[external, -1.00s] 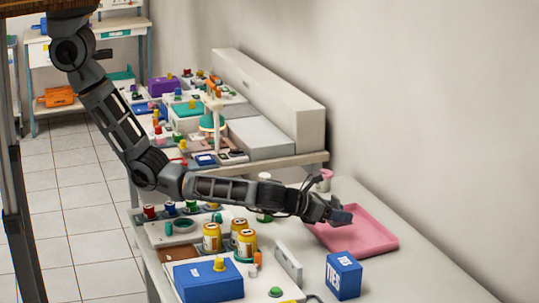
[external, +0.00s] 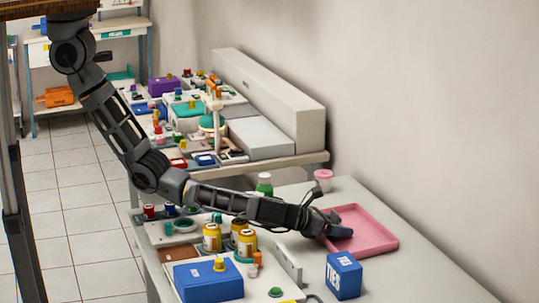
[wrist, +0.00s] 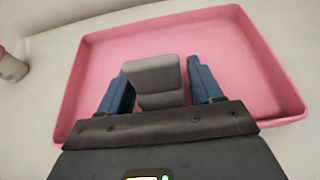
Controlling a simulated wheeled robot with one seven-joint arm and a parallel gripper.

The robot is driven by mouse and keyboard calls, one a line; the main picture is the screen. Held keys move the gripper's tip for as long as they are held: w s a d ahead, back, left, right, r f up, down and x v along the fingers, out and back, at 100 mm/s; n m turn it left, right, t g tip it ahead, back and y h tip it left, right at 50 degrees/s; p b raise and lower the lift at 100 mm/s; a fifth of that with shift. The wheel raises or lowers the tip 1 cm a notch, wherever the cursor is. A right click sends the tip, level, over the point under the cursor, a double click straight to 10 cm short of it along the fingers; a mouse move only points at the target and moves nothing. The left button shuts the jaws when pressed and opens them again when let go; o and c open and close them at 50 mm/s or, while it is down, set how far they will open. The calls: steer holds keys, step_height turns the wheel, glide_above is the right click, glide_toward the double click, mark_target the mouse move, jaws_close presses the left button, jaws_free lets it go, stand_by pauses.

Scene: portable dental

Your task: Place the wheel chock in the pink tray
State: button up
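The wheel chock (wrist: 155,78) is a grey, stepped block in the wrist view. The pink tray (wrist: 248,55) is a shallow, raised-rim tray below and around the chock in that view. In the external view, my gripper (external: 338,231) is low over the left part of the pink tray (external: 372,238). Whether the chock touches the tray floor cannot be told.
A blue box (external: 343,275) stands in front of the tray. A pink-topped cup (external: 323,180) stands behind it. Yellow-labelled jars (external: 245,244) and a large blue box (external: 208,281) are to the left. The table right of the tray is clear.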

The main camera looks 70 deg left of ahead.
steer(key=shift+o, duration=0.8)
steer(key=shift+r, duration=0.25)
steer(key=p+v, duration=0.1)
steer(key=v, duration=1.1)
